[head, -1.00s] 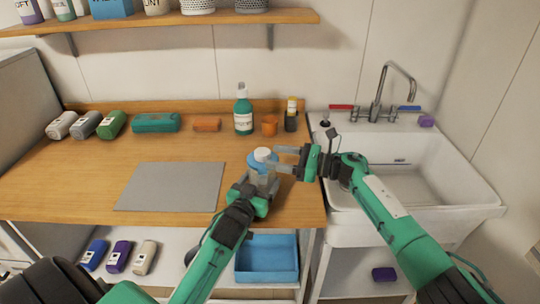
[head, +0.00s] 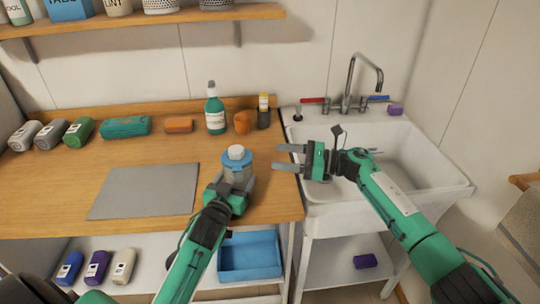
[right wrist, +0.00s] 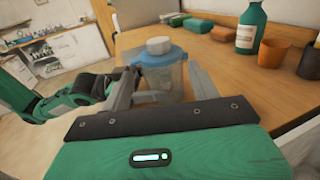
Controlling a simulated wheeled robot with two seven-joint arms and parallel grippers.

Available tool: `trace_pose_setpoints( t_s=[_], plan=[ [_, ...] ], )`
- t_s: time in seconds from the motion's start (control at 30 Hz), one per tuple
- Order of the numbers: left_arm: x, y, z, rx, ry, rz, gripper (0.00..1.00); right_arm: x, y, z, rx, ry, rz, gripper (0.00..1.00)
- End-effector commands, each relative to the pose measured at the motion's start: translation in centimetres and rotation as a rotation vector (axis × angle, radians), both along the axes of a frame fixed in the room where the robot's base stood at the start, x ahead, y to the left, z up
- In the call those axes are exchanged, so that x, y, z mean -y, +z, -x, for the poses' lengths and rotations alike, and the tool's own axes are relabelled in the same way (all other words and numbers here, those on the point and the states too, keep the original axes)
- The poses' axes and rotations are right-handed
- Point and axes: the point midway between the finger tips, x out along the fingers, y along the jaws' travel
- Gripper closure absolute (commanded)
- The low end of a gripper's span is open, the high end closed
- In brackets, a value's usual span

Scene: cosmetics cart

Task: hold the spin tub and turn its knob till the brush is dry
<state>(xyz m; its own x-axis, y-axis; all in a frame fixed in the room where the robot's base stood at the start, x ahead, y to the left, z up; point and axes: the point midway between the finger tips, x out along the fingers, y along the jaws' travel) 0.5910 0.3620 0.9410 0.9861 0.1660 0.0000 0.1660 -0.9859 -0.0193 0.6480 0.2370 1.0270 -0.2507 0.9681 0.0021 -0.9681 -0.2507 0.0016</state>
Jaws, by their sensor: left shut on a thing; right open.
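The spin tub (head: 238,166) is a clear tub with a blue lid and a white knob (head: 236,152) on top. It stands upright near the right front edge of the wooden counter. My left gripper (head: 236,184) is shut on its lower body. My right gripper (head: 290,158) is open and empty, to the right of the tub and apart from it, its fingers pointing at it. In the right wrist view the tub (right wrist: 160,80) shows beyond the open fingers, its knob (right wrist: 158,45) above them. I cannot make out a brush inside the tub.
A grey mat (head: 145,190) lies left of the tub. A white sink (head: 400,160) with a faucet is on the right. A blue bin (head: 248,256) sits below.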

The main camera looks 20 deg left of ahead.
Motion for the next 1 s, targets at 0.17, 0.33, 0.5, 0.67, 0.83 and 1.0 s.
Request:
trace_pose_setpoints(
  t_s=[0.17, 0.33, 0.5, 0.67, 0.83, 1.0],
  plan=[
    [0.0, 0.0, 0.0, -0.001, 0.000, 0.000, 0.56, -2.1, 0.9, 0.2, 0.026, -0.082, -0.013, 0.39],
    [0.0, 0.0, 0.0, -0.001, 0.000, 0.000, 0.56, -4.9, 2.0, 0.7, 0.054, -0.215, -0.036, 0.39],
    [0.0, 0.0, 0.0, -0.001, 0.000, 0.000, 0.56, -7.1, 3.0, 1.5, 0.071, -0.349, -0.059, 0.39],
    [0.0, 0.0, 0.0, -0.001, 0.000, 0.000, 0.56, -8.5, 3.6, 2.7, 0.077, -0.472, -0.078, 0.39],
    [0.0, 0.0, 0.0, -0.001, 0.000, 0.000, 0.56, -9.4, 3.9, 4.3, 0.072, -0.602, -0.090, 0.39],
    [0.0, 0.0, 0.0, -0.001, 0.000, 0.000, 0.56, -9.6, 3.8, 6.2, 0.059, -0.730, -0.094, 0.39]
  ],
)
